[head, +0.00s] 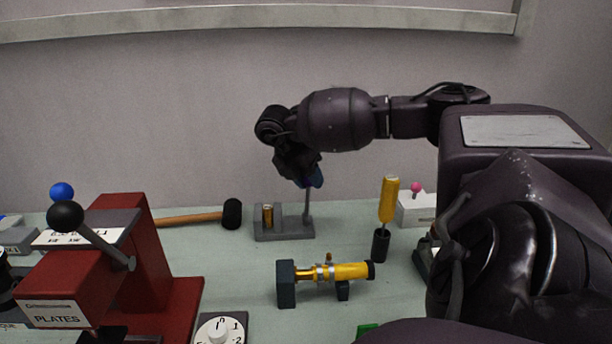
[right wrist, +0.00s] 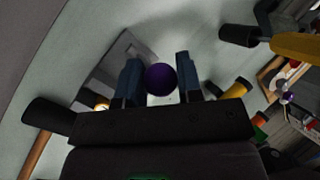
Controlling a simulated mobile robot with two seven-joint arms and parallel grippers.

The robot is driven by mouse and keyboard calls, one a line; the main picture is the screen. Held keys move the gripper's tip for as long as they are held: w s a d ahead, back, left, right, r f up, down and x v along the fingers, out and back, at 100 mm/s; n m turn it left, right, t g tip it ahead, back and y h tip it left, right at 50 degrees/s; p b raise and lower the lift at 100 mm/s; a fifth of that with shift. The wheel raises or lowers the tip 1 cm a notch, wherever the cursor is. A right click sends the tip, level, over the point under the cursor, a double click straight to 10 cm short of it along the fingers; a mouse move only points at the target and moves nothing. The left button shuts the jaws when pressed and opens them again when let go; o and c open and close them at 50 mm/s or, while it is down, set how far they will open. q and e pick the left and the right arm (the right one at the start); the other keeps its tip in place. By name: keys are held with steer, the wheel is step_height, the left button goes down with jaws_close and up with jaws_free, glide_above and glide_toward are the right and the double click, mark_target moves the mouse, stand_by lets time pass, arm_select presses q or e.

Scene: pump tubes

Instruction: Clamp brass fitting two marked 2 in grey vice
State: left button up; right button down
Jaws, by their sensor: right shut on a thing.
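A grey vice (head: 293,233) stands on the bench near the wall, with a brass fitting (head: 267,216) upright between its blocks. I cannot read a number on the fitting. A thin grey lever rod (head: 307,208) rises from the vice's right end. My right gripper (head: 313,182) reaches down from above to the top of this rod. In the right wrist view its blue fingers are shut on a purple knob (right wrist: 161,79). The vice's grey body (right wrist: 115,62) and a bit of brass (right wrist: 102,105) show beside and behind the fingers. My left gripper is not in view.
A hammer (head: 231,214) lies left of the vice. In front is a dark stand with a yellow tube (head: 350,271). A yellow-handled tool (head: 388,200) stands at right. A red press (head: 155,270) fills the left, with a white dial (head: 220,330) beside it.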

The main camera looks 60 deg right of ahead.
stand_by(0.3)
steer(key=c, duration=0.8)
jaws_free()
steer(key=v, duration=1)
steer(key=shift+w+a+r, duration=0.1)
steer(key=shift+a+r, duration=0.05)
steer(key=shift+r, duration=0.2)
